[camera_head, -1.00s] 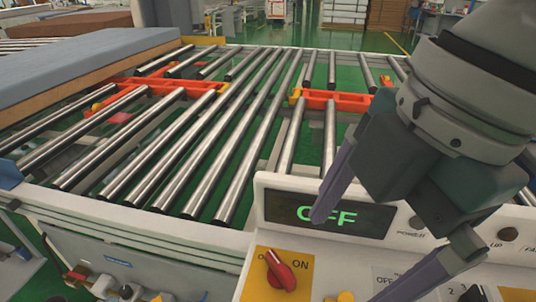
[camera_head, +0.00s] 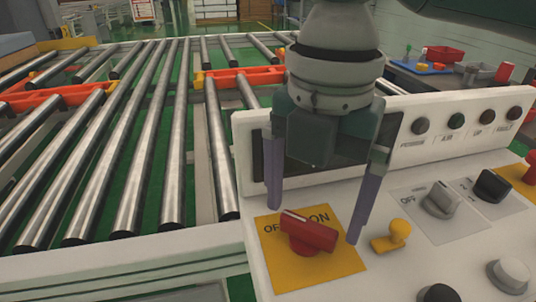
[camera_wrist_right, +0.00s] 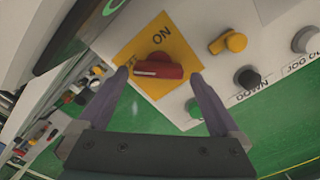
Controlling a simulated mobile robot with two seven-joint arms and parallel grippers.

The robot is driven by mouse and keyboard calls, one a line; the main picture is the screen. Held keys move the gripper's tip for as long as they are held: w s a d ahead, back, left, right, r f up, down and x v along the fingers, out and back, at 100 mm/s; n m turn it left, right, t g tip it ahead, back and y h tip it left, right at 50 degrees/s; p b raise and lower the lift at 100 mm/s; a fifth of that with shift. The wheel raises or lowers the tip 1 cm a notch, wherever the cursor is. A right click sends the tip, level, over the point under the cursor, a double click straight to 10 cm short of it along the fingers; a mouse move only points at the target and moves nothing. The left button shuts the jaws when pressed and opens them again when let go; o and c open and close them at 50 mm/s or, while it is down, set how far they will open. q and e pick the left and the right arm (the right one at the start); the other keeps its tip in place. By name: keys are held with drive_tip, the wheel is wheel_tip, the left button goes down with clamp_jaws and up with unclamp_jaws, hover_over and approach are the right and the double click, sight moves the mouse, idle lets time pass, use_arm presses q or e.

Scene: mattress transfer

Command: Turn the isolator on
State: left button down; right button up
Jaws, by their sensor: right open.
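The isolator is a red rotary knob (camera_head: 308,233) on a yellow plate (camera_head: 345,267) marked OFF and ON, on the white control panel. Its handle lies roughly crosswise in the head view, and the OFF letters are partly covered. My right gripper (camera_head: 313,222) is open and points down, with one purple finger on each side of the knob. In the right wrist view the knob (camera_wrist_right: 158,68) shows between the fingertips of the right gripper (camera_wrist_right: 158,75). I cannot tell whether the fingers touch it. My left gripper is not in view.
The dark display (camera_head: 388,128) is mostly hidden behind my right gripper. A small yellow knob (camera_head: 398,234), a grey selector (camera_head: 440,201) and a black selector (camera_head: 493,186) stand to the right on the panel. A roller conveyor (camera_head: 130,140) fills the left.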

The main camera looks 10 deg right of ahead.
drive_tip(key=shift+f, duration=0.85)
drive_tip(key=shift+a, duration=0.1)
